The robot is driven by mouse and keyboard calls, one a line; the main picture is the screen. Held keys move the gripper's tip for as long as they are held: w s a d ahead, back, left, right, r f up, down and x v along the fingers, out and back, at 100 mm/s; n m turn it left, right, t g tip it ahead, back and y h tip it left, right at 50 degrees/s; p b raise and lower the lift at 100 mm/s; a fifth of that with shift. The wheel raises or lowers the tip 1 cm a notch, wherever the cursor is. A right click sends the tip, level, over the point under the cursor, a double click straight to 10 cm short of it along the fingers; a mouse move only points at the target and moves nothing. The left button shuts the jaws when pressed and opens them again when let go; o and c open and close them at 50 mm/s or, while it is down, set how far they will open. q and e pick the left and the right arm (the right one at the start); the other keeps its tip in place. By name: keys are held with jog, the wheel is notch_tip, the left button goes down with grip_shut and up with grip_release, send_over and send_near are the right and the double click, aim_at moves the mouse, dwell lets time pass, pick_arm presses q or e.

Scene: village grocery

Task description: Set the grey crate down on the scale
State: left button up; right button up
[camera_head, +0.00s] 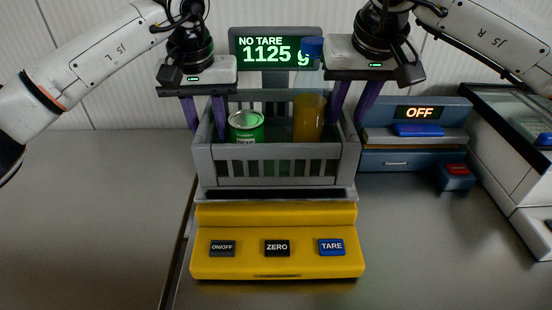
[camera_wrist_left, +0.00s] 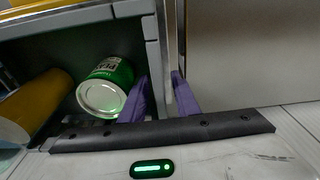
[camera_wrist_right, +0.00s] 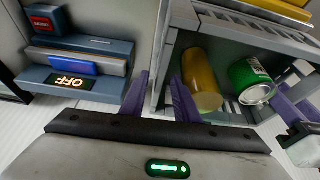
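The grey crate (camera_head: 275,150) sits level on the platform of the yellow scale (camera_head: 277,219), whose display (camera_head: 275,50) reads "NO TARE 1125 g". A green can (camera_head: 246,126) and an orange bottle with a blue cap (camera_head: 308,118) stand inside the crate. My left gripper (camera_head: 204,128) has its purple fingers on either side of the crate's left wall, parted, with a gap beside the wall in the left wrist view (camera_wrist_left: 161,82). My right gripper (camera_head: 350,115) straddles the right wall the same way, fingers parted, as the right wrist view (camera_wrist_right: 158,85) also shows.
A blue device (camera_head: 415,160) with a display reading "OFF" and a red button stands right of the scale. A glass-topped case (camera_head: 510,130) is at the far right. The counter left of the scale is bare. The ON/OFF, ZERO and TARE buttons face front.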

pick_arm(q)
jog(key=r, duration=0.4)
jog(key=s+r, duration=0.1)
jog(key=r, duration=0.6)
jog(key=shift+s+r, duration=0.35)
pick_arm(e)
jog(key=shift+r, duration=0.1)
jog(key=v, duration=1.2)
